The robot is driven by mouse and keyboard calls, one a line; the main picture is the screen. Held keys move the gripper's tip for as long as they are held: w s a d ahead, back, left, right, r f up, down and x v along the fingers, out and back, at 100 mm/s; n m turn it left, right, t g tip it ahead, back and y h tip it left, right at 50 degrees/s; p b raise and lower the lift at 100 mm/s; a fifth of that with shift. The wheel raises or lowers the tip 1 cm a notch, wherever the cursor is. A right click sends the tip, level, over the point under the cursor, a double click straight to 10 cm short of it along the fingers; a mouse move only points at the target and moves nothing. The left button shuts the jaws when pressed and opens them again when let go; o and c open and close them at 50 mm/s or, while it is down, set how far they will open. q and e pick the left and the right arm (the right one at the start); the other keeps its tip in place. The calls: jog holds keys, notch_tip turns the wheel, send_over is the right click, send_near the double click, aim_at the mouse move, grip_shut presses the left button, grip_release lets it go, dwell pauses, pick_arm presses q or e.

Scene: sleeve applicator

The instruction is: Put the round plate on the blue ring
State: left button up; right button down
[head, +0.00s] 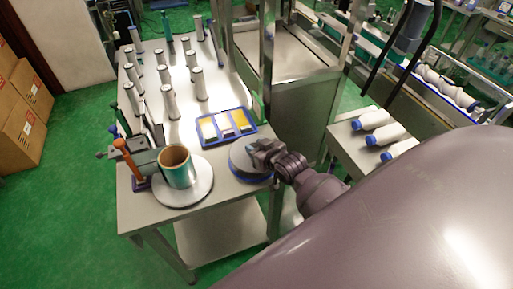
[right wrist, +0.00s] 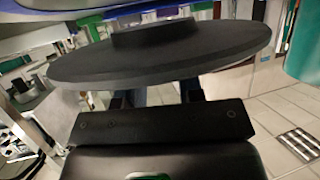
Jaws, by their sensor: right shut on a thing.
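The round plate (head: 241,157) is a dark grey disc at the right front of the steel table. It fills the upper part of the right wrist view (right wrist: 160,57), with a smaller raised round part on one face. My right gripper (head: 262,152) is shut on it, reaching in from the right. The blue ring (head: 252,179) shows as a blue edge just under the plate in the head view; the plate hides most of it. A blue curved band also shows at the top of the right wrist view (right wrist: 110,9). I cannot tell whether plate and ring touch. My left gripper is not in view.
A light grey disc (head: 183,201) carrying a wide roll (head: 176,166) stands left on the table (head: 140,217). A blue tray (head: 246,131) with coloured compartments lies behind the plate. Several upright cylinders stand farther back. A metal post rises behind the plate.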

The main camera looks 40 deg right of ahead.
jog(key=shift+s+f, duration=0.15)
jog(key=shift+f, duration=0.45)
jog(key=c, duration=0.8)
grip_release()
jog(key=shift+s+a+f, duration=0.1)
jog(key=shift+f, duration=0.1)
jog(key=shift+o, duration=0.2)
jog(key=shift+r, duration=0.45)
jog(key=shift+s+r, duration=0.2)
jog(key=r+v, duration=0.1)
jog(key=v, duration=1)
jog(key=s+a+f+g, duration=0.1)
jog(key=s+a+f, duration=0.3)
jog(key=s+f, duration=0.4)
notch_tip(320, 180, down, 2)
jog(key=shift+s+a+f+n+g, duration=0.1)
jog(key=shift+s+a+n+g, duration=0.15)
jog(key=shift+a+n+g, duration=0.15)
